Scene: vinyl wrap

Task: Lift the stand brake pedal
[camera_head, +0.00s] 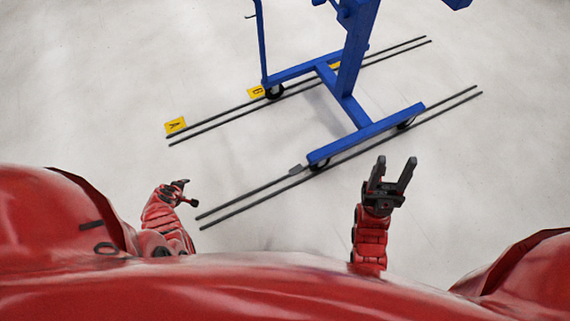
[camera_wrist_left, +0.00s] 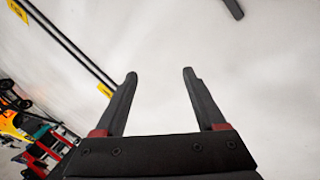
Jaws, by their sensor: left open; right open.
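The blue stand (camera_head: 350,70) stands on casters over dark floor rails in the head view. A small grey pedal-like piece (camera_head: 296,169) sticks out by its near left caster (camera_head: 319,164); I take it for the brake pedal. My left gripper (camera_head: 188,190) is to the left of and nearer than that piece, clearly apart from it. In the left wrist view its two fingers (camera_wrist_left: 160,75) are open with only bare floor between them. My right gripper (camera_head: 392,168) is open and empty, pointing up the picture, to the right of the near caster.
Two pairs of dark rails run diagonally; the near pair (camera_head: 250,201) passes between my left gripper and the stand. Yellow markers A (camera_head: 174,125) and B (camera_head: 256,91) lie by the far pair. Pale floor (camera_head: 170,60) is free. Colourful items (camera_wrist_left: 30,130) show in the left wrist view.

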